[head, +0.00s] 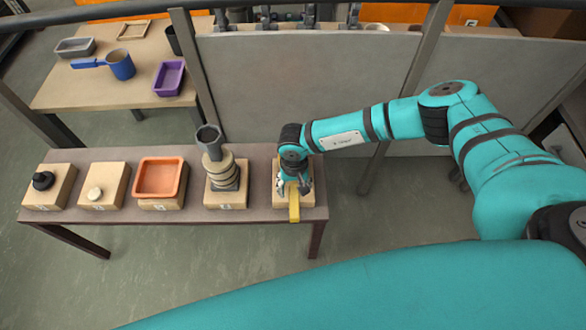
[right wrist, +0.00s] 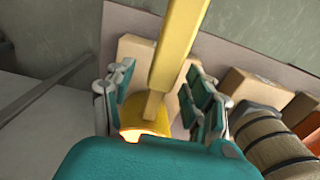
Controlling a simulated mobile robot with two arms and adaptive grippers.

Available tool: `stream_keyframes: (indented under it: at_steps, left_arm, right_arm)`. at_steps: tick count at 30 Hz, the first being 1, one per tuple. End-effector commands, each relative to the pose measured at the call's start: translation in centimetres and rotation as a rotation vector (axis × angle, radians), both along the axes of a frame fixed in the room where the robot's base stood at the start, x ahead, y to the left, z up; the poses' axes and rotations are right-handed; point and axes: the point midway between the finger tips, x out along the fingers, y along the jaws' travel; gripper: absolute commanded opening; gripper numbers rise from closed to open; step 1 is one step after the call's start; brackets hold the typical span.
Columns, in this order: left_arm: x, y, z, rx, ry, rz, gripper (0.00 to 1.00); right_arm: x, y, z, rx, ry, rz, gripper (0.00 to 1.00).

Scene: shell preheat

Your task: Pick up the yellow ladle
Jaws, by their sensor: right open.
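The yellow ladle (head: 294,208) is on the rightmost wooden block of the low bench, its handle pointing toward the front edge. In the right wrist view its handle (right wrist: 178,45) runs up from a yellow bowl (right wrist: 150,124) with a glowing orange spot inside. My right gripper (head: 293,188) reaches down over the ladle from the right. In the wrist view the open fingers (right wrist: 159,78) stand on either side of the ladle, with gaps visible. In the head view the gripper hides the bowl. My left gripper is not in view.
Left of the ladle, the bench (head: 193,207) bears a stacked beige column with a dark cup (head: 209,140), an orange tray (head: 159,177), a pale disc (head: 95,194) and a black knob (head: 43,181). A grey panel (head: 300,90) stands behind. A wooden table (head: 100,95) is back left.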

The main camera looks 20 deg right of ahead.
Motion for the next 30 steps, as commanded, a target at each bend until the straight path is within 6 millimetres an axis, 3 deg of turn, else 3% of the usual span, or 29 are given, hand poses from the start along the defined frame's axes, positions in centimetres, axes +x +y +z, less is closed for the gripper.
stream_keyframes:
  at_steps: [4, 11, 24, 30]
  left_arm:
    - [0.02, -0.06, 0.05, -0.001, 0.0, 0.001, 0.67]
    - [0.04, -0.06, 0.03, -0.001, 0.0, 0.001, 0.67]
    - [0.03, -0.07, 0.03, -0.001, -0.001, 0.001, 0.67]
    - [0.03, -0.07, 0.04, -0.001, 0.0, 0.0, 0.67]
  right_arm:
    - [-0.12, 0.13, -1.34, 0.002, 0.002, 0.003, 0.54]
    - [-0.09, 0.12, -1.46, 0.001, 0.001, 0.003, 0.54]
    - [-0.08, 0.11, -1.41, 0.001, 0.001, 0.002, 0.0]
    - [0.0, 0.12, -1.33, 0.002, -0.001, 0.002, 0.0]
